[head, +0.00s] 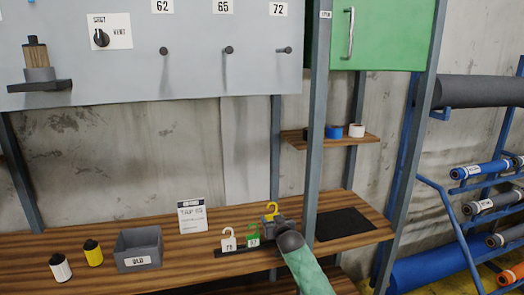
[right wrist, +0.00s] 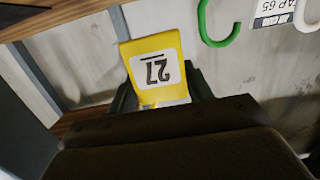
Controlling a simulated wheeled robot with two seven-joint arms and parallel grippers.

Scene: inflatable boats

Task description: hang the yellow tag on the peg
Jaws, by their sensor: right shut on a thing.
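My right gripper (head: 270,219) is shut on the yellow tag (right wrist: 155,68), just above the back of the wooden bench. In the head view the tag's yellow hook (head: 272,208) sticks up above the jaws, and the rest is mostly hidden. In the right wrist view its white label with a dark number faces the camera upside down. Three dark pegs stick out of the grey board: one under 62 (head: 163,50), one under 65 (head: 228,49), one under 72 (head: 287,50). All three look bare. My left gripper is not in view.
A white tag (head: 229,240) and a green tag (head: 253,236) stand in a dark holder (head: 232,251) beside my gripper. A sign (head: 192,216), a grey bin (head: 139,250) and two small cans stand left. A grey post (head: 316,130) rises right of the pegs.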

